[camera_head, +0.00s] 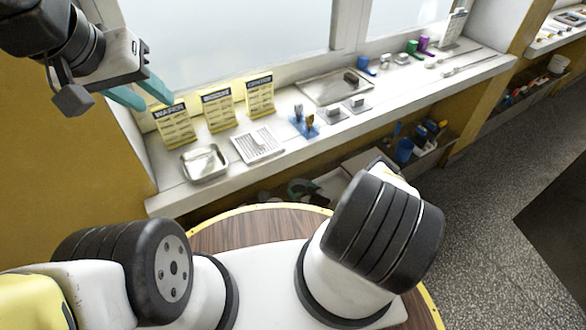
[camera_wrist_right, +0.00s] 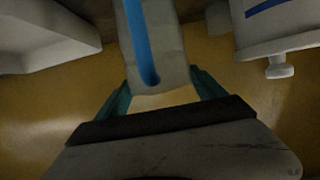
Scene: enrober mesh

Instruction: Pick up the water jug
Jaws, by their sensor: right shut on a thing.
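In the right wrist view, my right gripper (camera_wrist_right: 163,92) has its teal fingers on both sides of a pale grey upright piece with a blue strip (camera_wrist_right: 147,40). It is shut on this piece, which looks like part of the water jug; the rest of it is out of frame. In the head view my right gripper is hidden behind my own arm, below the counter.
The white counter (camera_head: 225,178) carries yellow cards (camera_head: 218,108), a small metal tray (camera_head: 204,163), a white rack (camera_head: 257,145) and a large tray (camera_head: 333,87). A blue container (camera_head: 403,150) stands on the lower shelf. A white body with a knob (camera_wrist_right: 280,69) is close beside my right gripper.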

